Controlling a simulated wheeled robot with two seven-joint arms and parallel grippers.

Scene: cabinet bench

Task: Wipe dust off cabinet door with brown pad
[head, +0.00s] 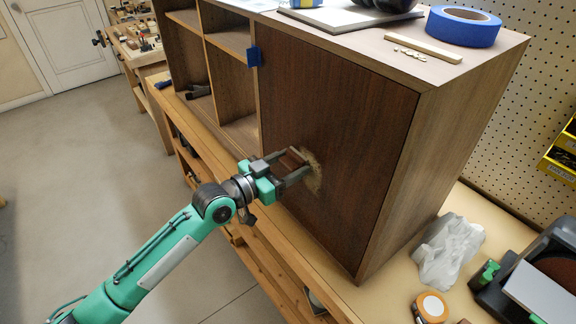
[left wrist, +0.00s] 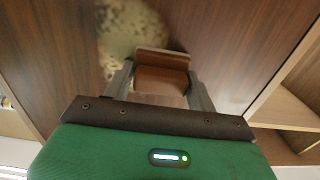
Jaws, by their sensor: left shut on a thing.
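The brown pad (left wrist: 161,78) is between the fingers of my left gripper (head: 297,171), which is shut on it. The pad also shows in the head view (head: 291,159). The gripper holds it at the dark brown cabinet door (head: 345,120); the pad looks at or very near the surface, and I cannot tell if it touches. A pale, speckled dust patch (head: 313,172) lies on the door just beyond the fingertips. In the left wrist view the dust (left wrist: 130,28) spreads above and to the left of the pad. My right gripper is in neither view.
Open shelves (head: 228,75) adjoin the door on the left, with blue tape (head: 254,56) on the frame between. A blue tape roll (head: 463,26) and a wooden strip (head: 423,47) lie on the cabinet top. A crumpled plastic bag (head: 448,250) and an orange roll (head: 431,307) lie on the bench.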

